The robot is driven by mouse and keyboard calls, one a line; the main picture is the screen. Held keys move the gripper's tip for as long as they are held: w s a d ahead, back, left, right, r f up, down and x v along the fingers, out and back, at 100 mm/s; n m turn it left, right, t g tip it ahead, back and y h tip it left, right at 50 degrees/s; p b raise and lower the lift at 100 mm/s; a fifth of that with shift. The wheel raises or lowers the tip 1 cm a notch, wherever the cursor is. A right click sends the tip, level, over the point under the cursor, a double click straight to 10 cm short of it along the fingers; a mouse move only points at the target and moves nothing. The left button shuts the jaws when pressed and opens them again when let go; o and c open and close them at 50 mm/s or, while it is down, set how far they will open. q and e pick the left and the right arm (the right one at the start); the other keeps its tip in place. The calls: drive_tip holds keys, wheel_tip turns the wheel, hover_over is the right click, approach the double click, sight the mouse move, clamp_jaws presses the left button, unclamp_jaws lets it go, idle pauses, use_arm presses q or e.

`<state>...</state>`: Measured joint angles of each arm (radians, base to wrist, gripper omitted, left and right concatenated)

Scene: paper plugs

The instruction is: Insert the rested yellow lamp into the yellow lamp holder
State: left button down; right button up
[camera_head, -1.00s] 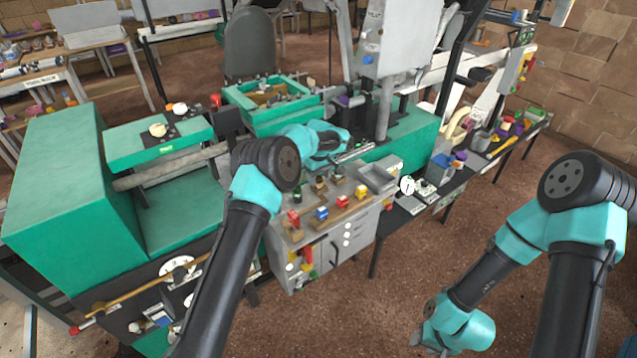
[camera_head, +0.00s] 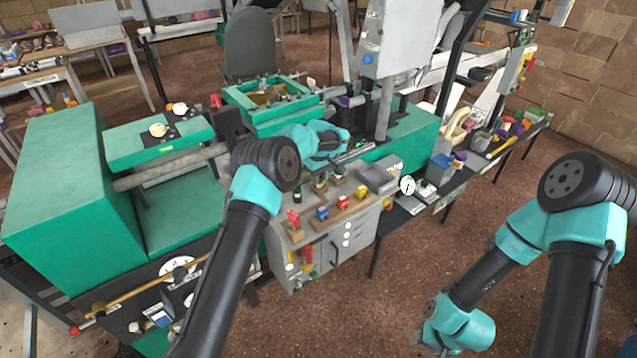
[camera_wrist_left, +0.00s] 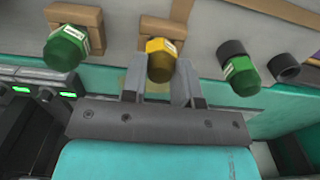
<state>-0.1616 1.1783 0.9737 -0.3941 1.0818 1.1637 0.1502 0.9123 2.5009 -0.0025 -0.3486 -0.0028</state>
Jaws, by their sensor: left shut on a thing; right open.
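A yellow lamp (camera_wrist_left: 161,60) with a dark rounded end shows in the left wrist view. My left gripper (camera_wrist_left: 162,74) has one finger on each side of it and is shut on it. A brown wooden holder (camera_wrist_left: 163,28) is right behind the lamp; I cannot tell whether the lamp sits in it or only lies in front. In the head view my left gripper (camera_head: 362,148) is over the back of the grey cabinet top, too small to show the lamp clearly. My right gripper (camera_head: 430,342) hangs low at the right, open, away from the cabinet.
Green lamps (camera_wrist_left: 66,48) and (camera_wrist_left: 240,73) flank the held lamp, and a black cap (camera_wrist_left: 286,68) is further right. In the head view, red (camera_head: 293,219), blue (camera_head: 321,213) and yellow (camera_head: 360,192) pieces stand on the cabinet top near a grey box (camera_head: 380,178).

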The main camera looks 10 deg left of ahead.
use_arm(q)
drive_tip(key=shift+r, duration=0.15)
drive_tip(key=shift+r, duration=2.4)
